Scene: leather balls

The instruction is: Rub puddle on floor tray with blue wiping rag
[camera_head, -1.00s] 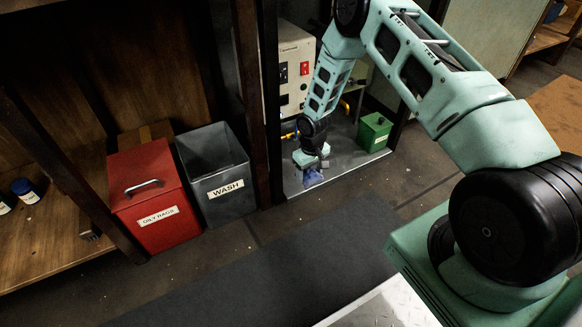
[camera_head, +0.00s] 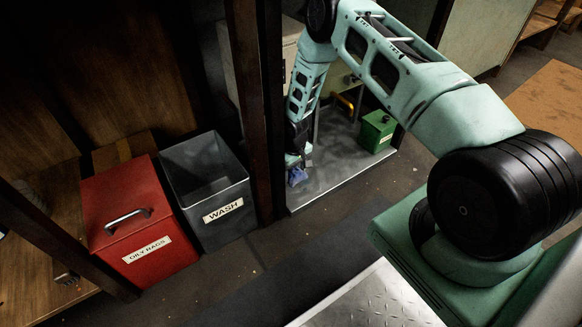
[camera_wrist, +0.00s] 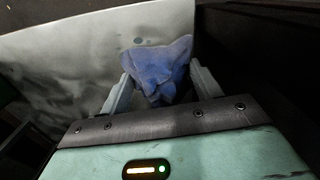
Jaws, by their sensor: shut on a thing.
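My gripper (camera_head: 298,164) reaches down at the left front of the grey floor tray (camera_head: 345,172), close beside a dark post. In the wrist view my gripper (camera_wrist: 158,95) is shut on the blue wiping rag (camera_wrist: 158,68), which bunches up between the fingers. The rag also shows in the head view (camera_head: 297,177), low over the tray; I cannot tell whether it touches. In the wrist view the pale tray (camera_wrist: 60,45) has dim grey smears and a small dark spot beyond the rag. I cannot make out a clear puddle edge.
The dark post (camera_head: 258,110) stands just left of my gripper. A grey WASH bin (camera_head: 222,190) and a red OILY RAGS bin (camera_head: 140,225) stand further left. A green box (camera_head: 376,131) sits on the tray at right. The floor in front is clear.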

